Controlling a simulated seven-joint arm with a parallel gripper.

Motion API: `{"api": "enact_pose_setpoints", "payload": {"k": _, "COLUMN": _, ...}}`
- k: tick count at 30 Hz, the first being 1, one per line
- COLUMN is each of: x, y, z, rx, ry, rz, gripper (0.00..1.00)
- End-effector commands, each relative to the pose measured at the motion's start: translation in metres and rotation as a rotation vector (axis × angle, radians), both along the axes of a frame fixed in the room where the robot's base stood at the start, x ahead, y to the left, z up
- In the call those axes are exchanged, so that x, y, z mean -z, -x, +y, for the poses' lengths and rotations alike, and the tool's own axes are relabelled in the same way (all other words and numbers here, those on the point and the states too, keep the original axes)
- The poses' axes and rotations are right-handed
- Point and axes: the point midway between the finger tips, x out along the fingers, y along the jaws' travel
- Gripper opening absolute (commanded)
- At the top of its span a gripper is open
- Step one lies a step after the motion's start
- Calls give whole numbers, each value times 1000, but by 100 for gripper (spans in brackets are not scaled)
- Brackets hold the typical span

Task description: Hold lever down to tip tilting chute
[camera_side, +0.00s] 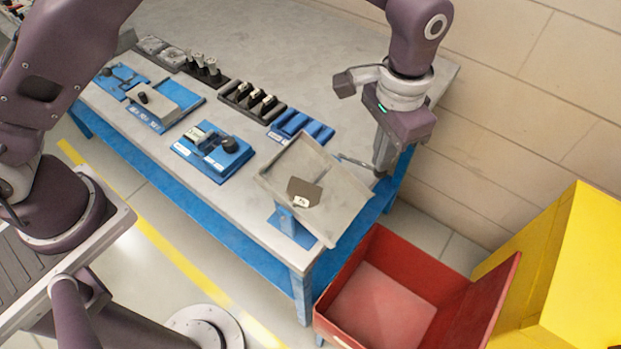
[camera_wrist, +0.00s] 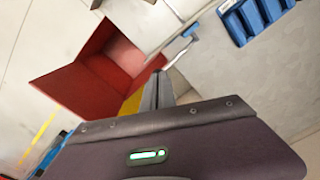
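The tilting chute (camera_side: 338,188) is a grey tray with a raised rim on a blue stand at the table's right end. It sits at a slant, its front corner towards the red bin. A dark piece with a white label (camera_side: 304,192) lies on it. A thin grey lever (camera_side: 354,162) runs from the chute's far side to beside my fingertips; a lever-like bar (camera_wrist: 178,42) also shows in the wrist view. My gripper (camera_side: 381,172) points down at the lever's outer end. Its fingers (camera_wrist: 157,88) look shut together with nothing between them. I cannot tell whether they touch the lever.
A red open bin (camera_side: 375,305) stands on the floor below the chute, also in the wrist view (camera_wrist: 85,85). A yellow cabinet (camera_side: 570,260) is to its right. Blue and black fixtures (camera_side: 213,150) line the table's left side. The table's back (camera_side: 290,50) is clear.

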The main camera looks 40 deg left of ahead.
Motion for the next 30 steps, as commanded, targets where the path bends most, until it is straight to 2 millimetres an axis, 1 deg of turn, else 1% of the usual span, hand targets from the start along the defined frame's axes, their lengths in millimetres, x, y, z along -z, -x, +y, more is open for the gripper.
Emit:
{"api": "enact_pose_setpoints", "payload": {"k": 3, "x": 4, "y": 0, "z": 0, "rx": -1, "ry": -1, "rz": 0, "gripper": 0}}
{"api": "enact_pose_setpoints", "payload": {"k": 13, "x": 5, "y": 0, "z": -1, "rx": -1, "ry": -1, "rz": 0, "gripper": 0}}
{"api": "enact_pose_setpoints", "payload": {"k": 21, "x": 13, "y": 0, "z": -2, "rx": -1, "ry": -1, "rz": 2, "gripper": 0}}
{"api": "enact_pose_setpoints", "payload": {"k": 30, "x": 13, "y": 0, "z": -2, "rx": -1, "ry": -1, "rz": 1, "gripper": 0}}
